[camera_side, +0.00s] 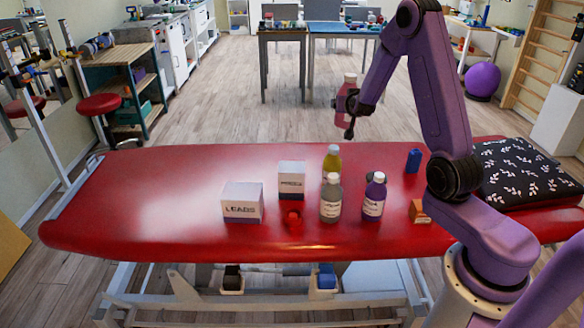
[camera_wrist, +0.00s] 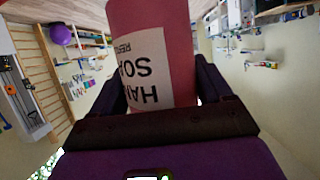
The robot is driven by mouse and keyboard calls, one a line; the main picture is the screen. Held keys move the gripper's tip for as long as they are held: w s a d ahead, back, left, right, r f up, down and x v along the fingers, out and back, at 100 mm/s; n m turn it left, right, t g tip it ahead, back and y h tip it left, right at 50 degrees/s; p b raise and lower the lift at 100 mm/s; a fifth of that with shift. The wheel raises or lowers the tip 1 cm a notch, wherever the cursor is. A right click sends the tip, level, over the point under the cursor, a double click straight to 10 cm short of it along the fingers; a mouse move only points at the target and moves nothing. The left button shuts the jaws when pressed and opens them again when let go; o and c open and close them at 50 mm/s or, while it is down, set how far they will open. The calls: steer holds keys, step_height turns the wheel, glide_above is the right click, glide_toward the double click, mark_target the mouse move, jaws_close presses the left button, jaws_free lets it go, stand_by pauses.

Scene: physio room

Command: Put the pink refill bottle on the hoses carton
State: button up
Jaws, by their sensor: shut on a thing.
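My gripper (camera_side: 351,108) is shut on the pink refill bottle (camera_side: 347,91), held upright in the air above the far side of the red treatment table. In the wrist view the pink bottle (camera_wrist: 150,18) fills the middle, its white label reading roughly "HAND SOAP" upside down. Two white cartons with dark bands stand on the table, left of my gripper. The nearer, wider carton (camera_side: 242,201) reads "LEADS". The taller carton (camera_side: 291,179) has small lettering that I cannot read surely; it may be the hoses carton. Its top looks bare.
Right of the cartons stand a yellow bottle (camera_side: 332,160), a grey bottle (camera_side: 331,198) and a purple bottle (camera_side: 374,196). A blue item (camera_side: 414,160) and an orange box (camera_side: 418,211) are farther right. The table's left end is clear.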

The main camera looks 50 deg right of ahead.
steer(key=w+a+n+t+y, duration=0.2)
steer(key=w+a, duration=0.3)
steer(key=a, duration=0.3)
steer(key=w+a+n+t+y, duration=0.1)
steer(key=w+a+n+y, duration=0.2)
steer(key=w+a, duration=0.35)
glide_above(292, 167)
step_height(292, 167, down, 4)
steer(key=shift+f, duration=4.45)
steer(key=shift+f, duration=0.15)
steer(key=o, duration=1.5)
steer(key=v, duration=1.2)
steer(key=shift+w+a, duration=0.1)
steer(key=shift+a, duration=0.15)
